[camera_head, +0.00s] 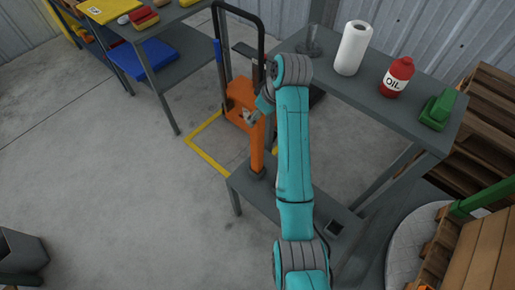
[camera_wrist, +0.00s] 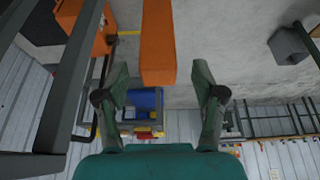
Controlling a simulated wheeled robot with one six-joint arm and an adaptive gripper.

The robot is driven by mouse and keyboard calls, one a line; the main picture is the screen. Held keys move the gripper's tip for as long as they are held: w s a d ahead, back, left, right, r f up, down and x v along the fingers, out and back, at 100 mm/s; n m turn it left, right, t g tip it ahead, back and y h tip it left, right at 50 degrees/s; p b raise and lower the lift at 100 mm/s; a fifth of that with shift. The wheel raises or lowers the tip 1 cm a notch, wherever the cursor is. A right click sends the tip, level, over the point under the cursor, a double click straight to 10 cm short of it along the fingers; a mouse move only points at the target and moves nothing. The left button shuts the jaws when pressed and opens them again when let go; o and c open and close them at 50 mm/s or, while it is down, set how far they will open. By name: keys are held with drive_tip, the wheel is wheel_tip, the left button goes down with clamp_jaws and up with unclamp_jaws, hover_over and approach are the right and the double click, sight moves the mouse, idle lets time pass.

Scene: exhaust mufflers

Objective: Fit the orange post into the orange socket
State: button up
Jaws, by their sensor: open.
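The orange post (camera_head: 257,148) stands upright near the left end of a low grey table, its foot in or on a small dark base. In the wrist view the post (camera_wrist: 158,42) comes down from the top edge, and its near end lies between my fingers. My gripper (camera_head: 256,112) is at the post's upper part in the head view. My gripper (camera_wrist: 161,80) is open in the wrist view, with a gap on each side of the post. No clearly orange socket shows; a small square opening (camera_head: 337,229) is at the right of the low table.
An orange lift machine (camera_head: 241,94) stands close behind the post. A higher grey table holds a paper roll (camera_head: 353,48), a red oil bottle (camera_head: 397,77) and a green object (camera_head: 437,111). My arm covers the low table's middle.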

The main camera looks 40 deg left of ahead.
drive_tip(key=x, duration=0.5)
drive_tip(key=shift+r, duration=0.1)
drive_tip(key=shift+c, duration=0.3)
clamp_jaws()
